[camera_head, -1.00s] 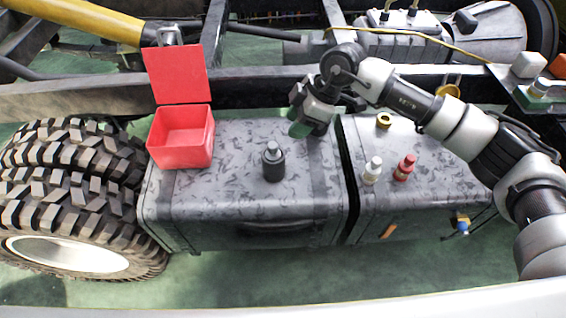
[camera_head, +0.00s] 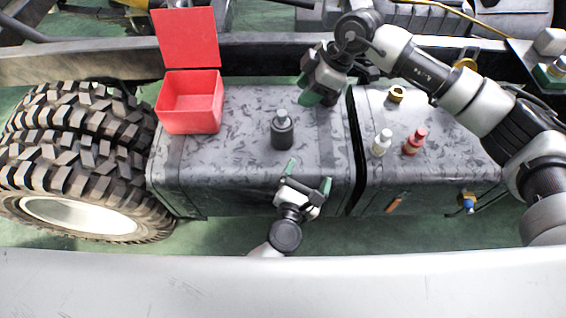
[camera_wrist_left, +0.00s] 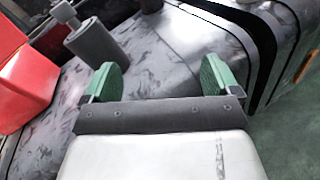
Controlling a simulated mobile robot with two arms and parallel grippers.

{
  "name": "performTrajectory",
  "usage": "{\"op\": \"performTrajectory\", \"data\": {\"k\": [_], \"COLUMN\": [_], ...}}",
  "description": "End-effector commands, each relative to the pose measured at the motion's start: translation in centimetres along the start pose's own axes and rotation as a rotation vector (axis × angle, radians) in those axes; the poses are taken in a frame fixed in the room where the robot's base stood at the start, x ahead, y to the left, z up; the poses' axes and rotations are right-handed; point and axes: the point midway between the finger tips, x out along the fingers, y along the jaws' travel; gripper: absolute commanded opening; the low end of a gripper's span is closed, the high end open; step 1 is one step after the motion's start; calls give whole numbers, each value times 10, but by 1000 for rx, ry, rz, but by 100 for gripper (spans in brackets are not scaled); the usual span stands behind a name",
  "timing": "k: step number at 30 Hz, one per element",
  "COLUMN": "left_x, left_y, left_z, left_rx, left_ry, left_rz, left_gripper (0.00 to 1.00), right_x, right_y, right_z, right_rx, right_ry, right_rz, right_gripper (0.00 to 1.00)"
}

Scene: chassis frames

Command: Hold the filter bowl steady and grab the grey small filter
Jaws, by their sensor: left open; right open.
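The filter bowl (camera_head: 283,133) is a dark grey upright cylinder on the grey mottled tank. The small grey filter (camera_head: 281,115) sits in its top. Both also show in the left wrist view, the bowl (camera_wrist_left: 97,43) and the filter (camera_wrist_left: 65,13), at the upper left. My left gripper (camera_head: 308,174) is open and empty at the tank's front edge, in front of the bowl and a little right, apart from it. In the left wrist view its green fingers (camera_wrist_left: 161,78) are spread. My right gripper (camera_head: 314,90) is above the tank's back right part, apart from the bowl, open with nothing visible in it.
An open red box (camera_head: 192,126) stands on the tank's left end. White (camera_head: 382,143) and red (camera_head: 415,141) fittings and a brass ring (camera_head: 396,94) are on the right section. Big tyres (camera_head: 80,160) are at left. A frame rail (camera_head: 100,66) runs behind.

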Motion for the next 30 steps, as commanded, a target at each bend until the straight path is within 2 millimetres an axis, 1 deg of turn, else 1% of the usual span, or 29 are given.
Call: {"op": "performTrajectory", "data": {"k": [1, 3, 6, 9, 14, 17, 24, 30], "left_x": [3, 4, 3, 2, 6, 18, 58, 86], "left_y": [13, 29, 46, 56, 65, 70, 86, 97], "left_z": [0, -1, -3, -4, -4, -5, -6, -8], "left_rx": [-63, -144, -236, -293, -328, -327, -325, -324], "left_ry": [5, 7, 3, -5, -12, -13, -13, -12], "left_rz": [75, 170, 277, 346, 386, 388, 386, 385], "left_gripper": [90, 90, 90, 90, 90, 90, 90, 90], "right_x": [0, 0, 0, 0, 0, 0, 0, 0], "right_y": [0, 0, 0, 0, 0, 0, 0, 0], "right_z": [0, 0, 0, 0, 0, 0, 0, 0], "right_rx": [0, 0, 0, 0, 0, 0, 0, 0], "right_ry": [0, 0, 0, 0, 0, 0, 0, 0], "right_rz": [0, 0, 0, 0, 0, 0, 0, 0], "right_gripper": [43, 43, 43, 43, 43, 43, 43, 43]}}
